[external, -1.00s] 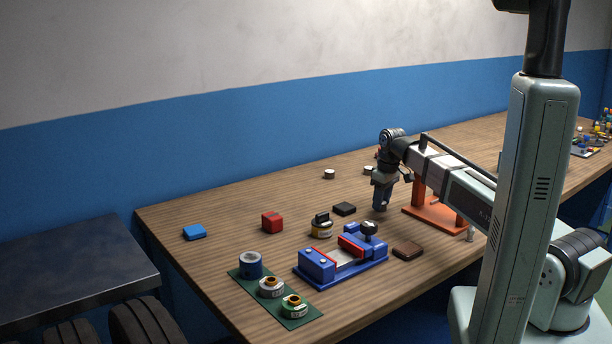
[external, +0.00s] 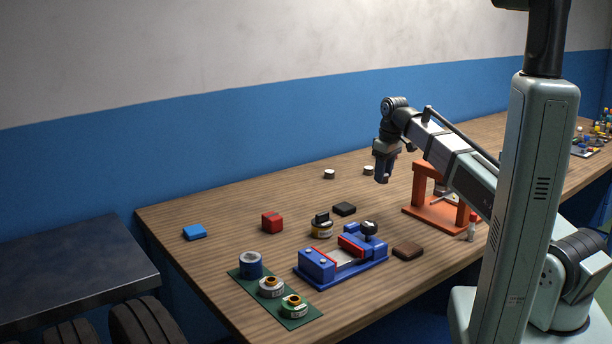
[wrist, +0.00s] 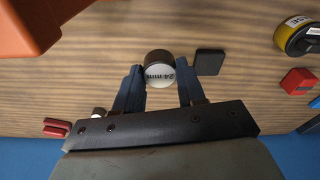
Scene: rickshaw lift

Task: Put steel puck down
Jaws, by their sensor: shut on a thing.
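The steel puck (wrist: 159,72) shows in the wrist view as a short round piece with a dark side and a pale face marked "24 mm". It sits between the two blue-grey fingers of my gripper (wrist: 159,80), which is shut on it. In the external view my gripper (external: 383,179) points down and hangs above the wooden table, left of the orange frame. The puck is too small and covered there to make out clearly.
The orange frame (external: 437,200) stands close on the right. A black block (external: 344,209), blue vise (external: 340,258), brown block (external: 407,250) and red block (external: 272,223) lie nearby. Two small white-topped rounds (external: 329,174) (external: 368,170) are behind. Table between is free.

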